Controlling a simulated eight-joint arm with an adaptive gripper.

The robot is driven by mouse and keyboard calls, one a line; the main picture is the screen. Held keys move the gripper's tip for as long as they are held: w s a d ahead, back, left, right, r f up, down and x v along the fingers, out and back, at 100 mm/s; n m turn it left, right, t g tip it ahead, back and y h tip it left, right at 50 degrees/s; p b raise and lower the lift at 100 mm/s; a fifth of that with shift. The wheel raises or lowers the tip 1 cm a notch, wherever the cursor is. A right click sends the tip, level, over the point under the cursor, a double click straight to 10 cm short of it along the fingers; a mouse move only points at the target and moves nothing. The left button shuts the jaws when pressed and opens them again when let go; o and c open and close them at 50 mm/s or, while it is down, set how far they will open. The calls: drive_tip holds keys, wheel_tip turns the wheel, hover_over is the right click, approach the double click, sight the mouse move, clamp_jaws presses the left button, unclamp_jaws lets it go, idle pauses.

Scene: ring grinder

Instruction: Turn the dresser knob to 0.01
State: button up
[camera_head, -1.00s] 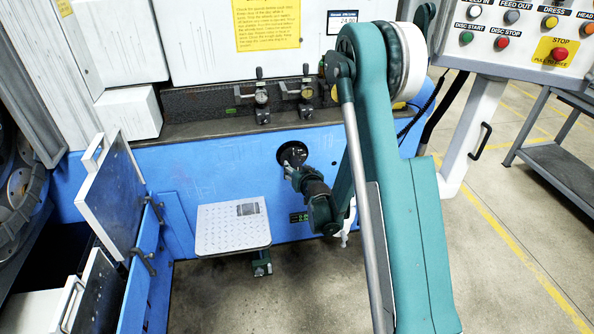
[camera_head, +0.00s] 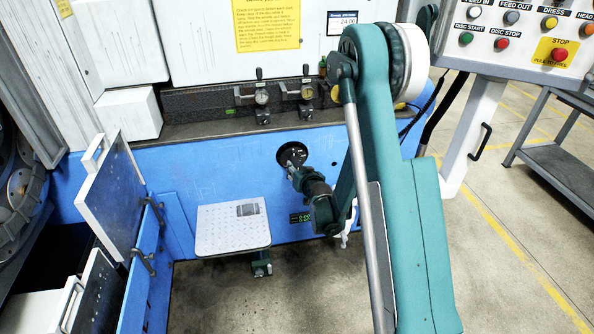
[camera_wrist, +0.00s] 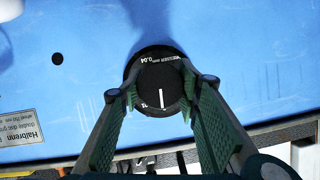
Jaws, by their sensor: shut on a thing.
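The dresser knob (camera_head: 292,152) is a round black dial on the blue front panel of the machine. In the wrist view the knob (camera_wrist: 158,78) shows a white pointer line aimed at the bottom of the picture, with white lettering and "0.04" on the dark ring around it. My gripper (camera_wrist: 158,94) has one green ribbed finger on each side of the knob and is shut on it. In the head view my gripper (camera_head: 291,171) reaches the knob from below right. The fingers hide parts of the ring's scale.
A small display with green digits (camera_head: 301,218) sits below the knob, partly behind my arm. A white textured step (camera_head: 233,230) juts out below left. Open panels stand at the left. A button console (camera_head: 520,40) is at the upper right.

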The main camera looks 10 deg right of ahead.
drive_tip(key=shift+d+m+y, duration=0.1)
drive_tip(key=shift+m+y, duration=0.6)
drive_tip(key=shift+m, duration=0.4)
drive_tip(key=shift+m+t+y, duration=0.4)
drive_tip(key=shift+m+y, duration=0.5)
drive_tip(key=shift+m, duration=0.4)
drive_tip(key=o, duration=0.9)
drive_tip(key=shift+r, duration=0.15)
